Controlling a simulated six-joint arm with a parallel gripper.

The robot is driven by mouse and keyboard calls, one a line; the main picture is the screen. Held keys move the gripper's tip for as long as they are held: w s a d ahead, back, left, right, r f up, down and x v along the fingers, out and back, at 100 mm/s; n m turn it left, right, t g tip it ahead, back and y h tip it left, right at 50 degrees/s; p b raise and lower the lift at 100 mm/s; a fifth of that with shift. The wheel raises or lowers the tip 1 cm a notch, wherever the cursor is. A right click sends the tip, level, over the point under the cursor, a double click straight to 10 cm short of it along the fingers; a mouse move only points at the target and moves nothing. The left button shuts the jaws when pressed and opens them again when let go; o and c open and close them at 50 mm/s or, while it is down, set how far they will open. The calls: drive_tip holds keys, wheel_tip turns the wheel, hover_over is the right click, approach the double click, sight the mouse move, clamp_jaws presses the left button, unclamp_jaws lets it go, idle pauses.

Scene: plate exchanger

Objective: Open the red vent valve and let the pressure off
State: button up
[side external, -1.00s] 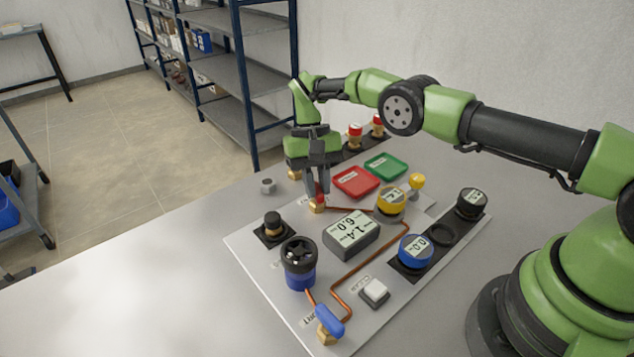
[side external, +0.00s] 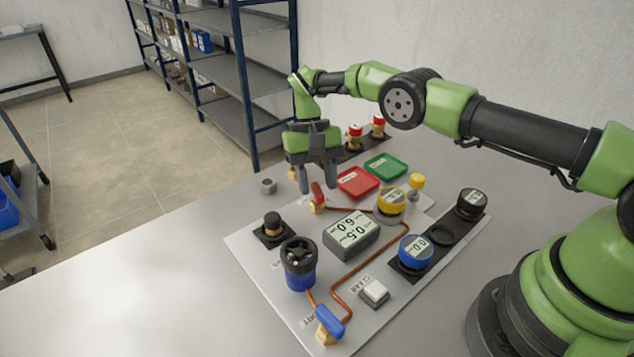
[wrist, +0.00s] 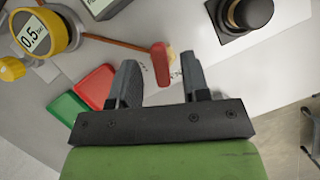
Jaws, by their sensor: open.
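The red vent valve handle (side external: 317,195) sits on a brass fitting (side external: 315,208) at the far side of the white panel (side external: 262,265). It also shows in the wrist view (wrist: 160,65), just beyond and between my fingertips. My gripper (side external: 318,187) is open and empty, slightly behind and above the handle, its fingers apart on either side. The grey display box (side external: 350,236) reads 0.5 over 6.0. The yellow gauge (side external: 390,202) reads 0.5 in the wrist view (wrist: 35,37). The blue gauge (side external: 415,250) reads 0.0.
A red tray (side external: 357,182) and a green tray (side external: 385,167) lie right of my gripper. A black knob (side external: 272,224), a black-and-blue handwheel (side external: 298,262) and a blue valve lever (side external: 329,319) stand on the panel. The table's left front is clear.

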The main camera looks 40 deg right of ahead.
sight(319, 186)
wheel_tip(319, 186, up, 9)
idle(0.3)
drive_tip(key=o, duration=0.6)
drive_tip(key=shift+d, duration=0.1)
drive_tip(key=shift+o, duration=0.2)
drive_tip(key=shift+d+m, duration=0.15)
drive_tip(key=shift+m, duration=0.35)
drive_tip(key=f+m+t, duration=0.2)
drive_tip(key=f+m, duration=0.1)
drive_tip(key=m, duration=0.2)
drive_tip(key=f+m+t+y, duration=0.1)
drive_tip(key=f+m+t, duration=0.1)
drive_tip(key=m, duration=0.4)
drive_tip(key=f+m+t+y, duration=0.1)
drive_tip(key=f+m+t, duration=0.1)
drive_tip(key=f+m, duration=0.3)
drive_tip(key=shift+s+m, duration=0.2)
drive_tip(key=shift+m, duration=0.3)
